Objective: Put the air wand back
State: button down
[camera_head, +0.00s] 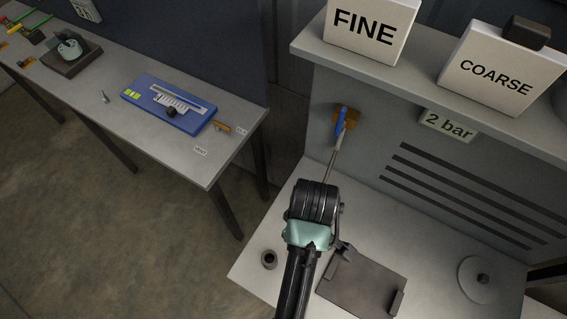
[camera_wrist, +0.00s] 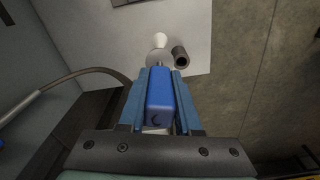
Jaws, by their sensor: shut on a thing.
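My gripper (camera_wrist: 160,78) is shut on a blue block-shaped body (camera_wrist: 160,98), which looks like the air wand's handle. In the wrist view a pale, narrow tip (camera_wrist: 160,41) shows beyond the fingers; whether it belongs to the wand I cannot tell. A grey hose (camera_wrist: 75,76) curves in from the left. In the head view my arm hides the held body and the fingers. A blue fitting (camera_head: 341,121) sits at a brown wall plate (camera_head: 353,117), with a grey line running down behind my wrist. A small hollow dark cup (camera_head: 269,259) stands left of my arm; it also shows in the wrist view (camera_wrist: 181,57).
The bench (camera_head: 250,276) holds a brown tray (camera_head: 362,284) and a round grey disc (camera_head: 483,279). A shelf above carries FINE (camera_head: 371,27) and COARSE (camera_head: 501,70) boxes. A second table (camera_head: 215,165) with a blue case stands left, across a floor gap.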

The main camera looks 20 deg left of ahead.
jog(key=s+a+n+b, duration=0.1)
jog(key=s+a+n, duration=0.2)
jog(key=a, duration=0.3)
notch_tip(320, 180, down, 10)
jog(key=p, duration=0.1)
jog(key=shift+a, duration=0.3)
jog(key=shift+w+f, duration=0.1)
jog(key=shift+f, duration=0.15)
jog(key=c, duration=0.6)
grip_release()
notch_tip(320, 180, up, 12)
jog(key=shift+r+b, duration=0.2)
jog(key=shift+b, duration=0.25)
